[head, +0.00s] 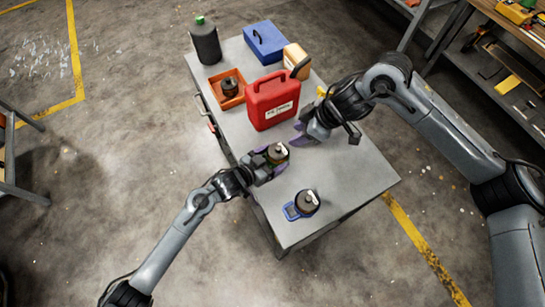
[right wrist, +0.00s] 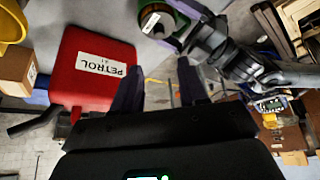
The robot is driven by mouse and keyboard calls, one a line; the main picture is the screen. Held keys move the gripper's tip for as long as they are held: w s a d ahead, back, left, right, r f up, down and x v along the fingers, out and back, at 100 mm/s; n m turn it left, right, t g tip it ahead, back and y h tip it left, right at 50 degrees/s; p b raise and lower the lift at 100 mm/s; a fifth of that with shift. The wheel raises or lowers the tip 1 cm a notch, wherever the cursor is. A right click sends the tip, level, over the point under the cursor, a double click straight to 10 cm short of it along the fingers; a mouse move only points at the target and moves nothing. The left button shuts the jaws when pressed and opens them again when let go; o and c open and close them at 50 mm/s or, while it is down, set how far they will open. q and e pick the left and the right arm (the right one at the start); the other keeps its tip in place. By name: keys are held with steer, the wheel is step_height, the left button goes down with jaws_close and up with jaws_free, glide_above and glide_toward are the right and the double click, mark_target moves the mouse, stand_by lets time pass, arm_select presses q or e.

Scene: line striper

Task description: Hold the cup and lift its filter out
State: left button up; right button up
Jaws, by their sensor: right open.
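The cup (head: 276,155) has a dark top with a white patch and some green on its side. It is near the table's left edge, between the purple fingers of my left gripper (head: 270,161), which look closed on it. In the right wrist view the cup (right wrist: 158,22) shows at the top, with a dark rim, a brownish inside and a green wall. I cannot clearly tell the filter from the cup's top. My right gripper (head: 299,135) is open and empty, a little right of and beyond the cup; its fingers (right wrist: 158,88) stand apart.
A red petrol can (head: 272,100) stands close behind my right gripper. A dark round container (head: 306,202) is on a blue device in front. An orange tray (head: 227,88), blue box (head: 265,42), tan container (head: 297,60) and dark bottle (head: 206,42) stand farther back.

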arm_select(q)
steer(key=c, duration=0.4)
arm_select(e)
steer(key=shift+o, duration=0.4)
arm_select(q)
steer(key=shift+c, duration=0.2)
steer(key=shift+f, duration=0.1)
arm_select(e)
steer(key=y, duration=0.2)
glide_toward(281, 148)
steer(key=shift+n, duration=0.3)
steer(key=shift+x, duration=4.5)
steer(key=shift+a, duration=0.1)
